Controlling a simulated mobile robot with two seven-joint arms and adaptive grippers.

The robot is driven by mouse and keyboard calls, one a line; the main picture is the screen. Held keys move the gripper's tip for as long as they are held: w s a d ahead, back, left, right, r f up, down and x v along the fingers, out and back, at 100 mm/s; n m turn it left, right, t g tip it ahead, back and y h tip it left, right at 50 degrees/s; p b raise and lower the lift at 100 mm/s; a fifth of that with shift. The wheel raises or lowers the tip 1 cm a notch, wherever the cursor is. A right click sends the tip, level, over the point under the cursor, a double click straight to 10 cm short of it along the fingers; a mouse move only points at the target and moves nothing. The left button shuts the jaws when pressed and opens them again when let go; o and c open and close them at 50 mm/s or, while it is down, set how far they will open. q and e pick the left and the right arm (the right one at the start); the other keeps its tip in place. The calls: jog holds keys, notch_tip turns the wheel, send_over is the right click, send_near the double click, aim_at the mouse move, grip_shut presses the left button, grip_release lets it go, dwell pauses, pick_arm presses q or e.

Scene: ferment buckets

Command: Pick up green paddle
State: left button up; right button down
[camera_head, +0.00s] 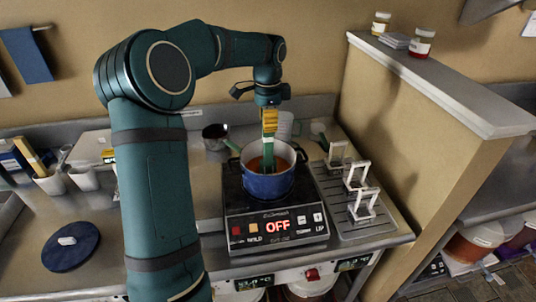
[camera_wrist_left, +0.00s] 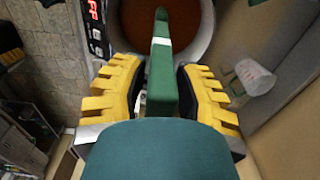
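The green paddle (camera_head: 268,150) stands nearly upright in the blue pot (camera_head: 268,185), its lower end in red-brown liquid. It has a pale band, also seen in the left wrist view (camera_wrist_left: 160,75). My left gripper (camera_head: 269,121) is above the pot, around the paddle's upper part. In the left wrist view its yellow fingers (camera_wrist_left: 160,88) stand on both sides of the paddle, with narrow gaps showing towards the fingertips. The near finger hides part of the handle in the head view. My right gripper is not in view.
The pot stands on a black hot plate (camera_head: 275,225) reading OFF. A metal rack (camera_head: 355,205) with white frames is to its right, beside a partition wall (camera_head: 400,110). A saucepan (camera_head: 215,137) and a clear cup (camera_head: 284,124) are behind. A dark blue disc (camera_head: 70,252) lies at left.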

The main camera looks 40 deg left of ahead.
pick_arm(q)
grip_shut()
